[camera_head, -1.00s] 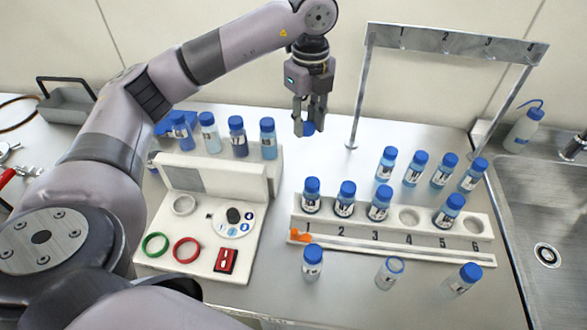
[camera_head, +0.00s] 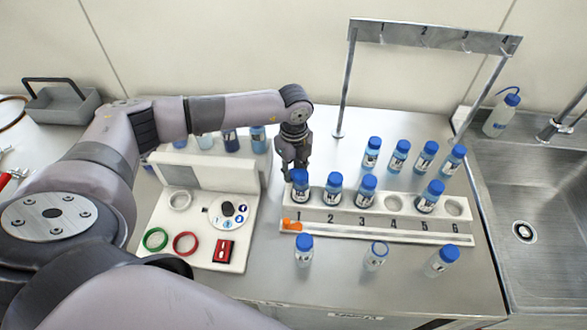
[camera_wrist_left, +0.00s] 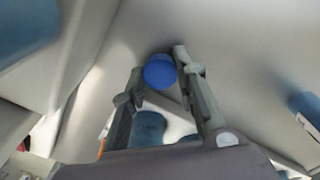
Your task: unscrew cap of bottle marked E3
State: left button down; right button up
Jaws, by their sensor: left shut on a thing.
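My left gripper (camera_head: 288,168) is low behind the left end of the numbered white rack (camera_head: 455,238), just behind the bottle in place 1 (camera_head: 300,190). In the left wrist view its fingers (camera_wrist_left: 160,75) are shut on a round blue cap (camera_wrist_left: 159,72). No bottle shows attached to the cap. An open-topped bottle (camera_head: 375,257) stands in front of the rack. Other blue-capped bottles stand in rack places 2 (camera_head: 333,193), 3 (camera_head: 365,192) and 5 (camera_head: 429,198). The label letters are too small to read, so I cannot tell which bottle is E3. My right gripper is out of view.
Capped bottles stand in front of the rack (camera_head: 303,252) (camera_head: 441,260), and several behind it (camera_head: 398,157). A metal frame with numbered hooks (camera_head: 435,36) rises at the back. A white station with rings (camera_head: 215,262) is at left; a sink (camera_head: 530,200) is at right.

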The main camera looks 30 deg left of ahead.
pick_arm(q)
jog(key=shift+f, duration=0.45)
jog(key=shift+f, duration=0.1)
jog(key=c, duration=1.3)
grip_release()
